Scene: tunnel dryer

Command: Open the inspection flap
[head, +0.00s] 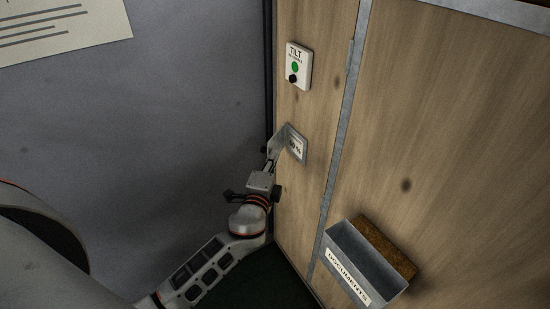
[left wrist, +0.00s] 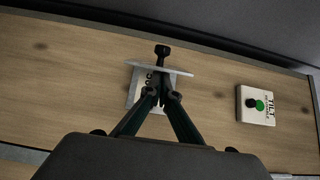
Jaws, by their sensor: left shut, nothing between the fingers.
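The inspection flap (head: 277,141) is a small grey plate on the wooden panel in the head view. It stands out from the panel, swung open to the left, with a dark knob (head: 264,150) at its outer end. A pale label or readout with dark figures (head: 297,146) is uncovered beside it. My left gripper (head: 271,163) is shut and empty, just below the flap. In the left wrist view its fingertips (left wrist: 165,95) are close to the flap (left wrist: 172,68), seen nearly edge-on; whether they touch is unclear. The fingers partly hide the readout (left wrist: 136,88). My right gripper is out of view.
A white TILT box (head: 298,66) with a green light and a black knob is above the flap; it also shows in the left wrist view (left wrist: 256,105). A grey DOCUMENTS holder (head: 352,261) sticks out at lower right. A grey wall (head: 180,110) is on the left.

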